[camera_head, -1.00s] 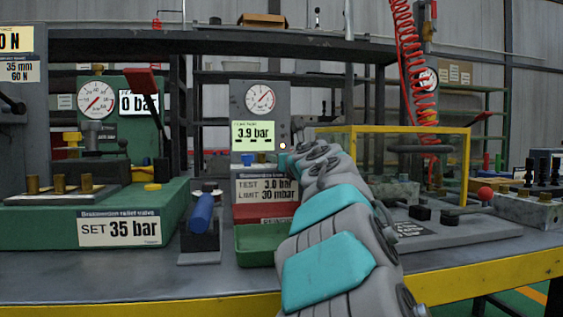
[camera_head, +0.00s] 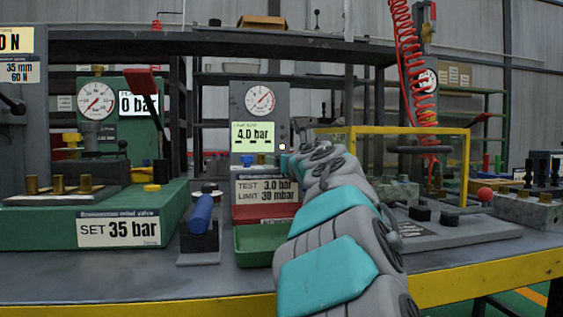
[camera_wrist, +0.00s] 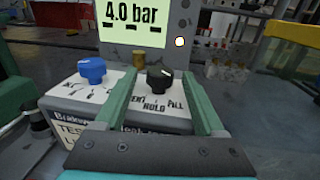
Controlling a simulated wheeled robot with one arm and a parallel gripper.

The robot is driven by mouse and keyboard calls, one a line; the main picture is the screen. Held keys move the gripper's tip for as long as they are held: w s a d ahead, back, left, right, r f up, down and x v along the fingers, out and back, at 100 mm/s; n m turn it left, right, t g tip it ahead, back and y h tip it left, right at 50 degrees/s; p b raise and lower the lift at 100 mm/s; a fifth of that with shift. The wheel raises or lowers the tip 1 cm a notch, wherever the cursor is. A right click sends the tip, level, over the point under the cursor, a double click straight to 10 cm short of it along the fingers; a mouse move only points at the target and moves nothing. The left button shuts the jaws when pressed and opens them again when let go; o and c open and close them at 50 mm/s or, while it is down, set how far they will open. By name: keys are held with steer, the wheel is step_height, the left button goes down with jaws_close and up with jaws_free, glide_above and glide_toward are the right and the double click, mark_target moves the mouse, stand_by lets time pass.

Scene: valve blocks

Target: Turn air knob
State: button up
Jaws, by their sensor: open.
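The test block (camera_head: 264,188) stands on the bench with its screen reading 4.0 bar. In the wrist view, a black knob (camera_wrist: 159,77) with a light pointer mark sits on its top, above lettering with HOLD and partly hidden words on each side. A blue knob (camera_wrist: 92,70) sits to its left, outside the fingers. My gripper (camera_wrist: 157,88) is open, with one green finger on each side of the black knob. I cannot tell whether the fingers touch it. In the head view my arm hides the black knob; the blue knob (camera_head: 247,158) shows.
A round gauge (camera_head: 260,98) is above the screen (camera_head: 253,137). A green tray (camera_head: 258,243) lies in front of the block. A blue-handled tool (camera_head: 200,215) stands at its left. A yellow-framed guard (camera_head: 400,130) is at the right. A green relief-valve block (camera_head: 120,215) fills the left.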

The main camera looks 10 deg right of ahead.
steer(key=s, duration=0.6)
steer(key=shift+d, duration=0.4)
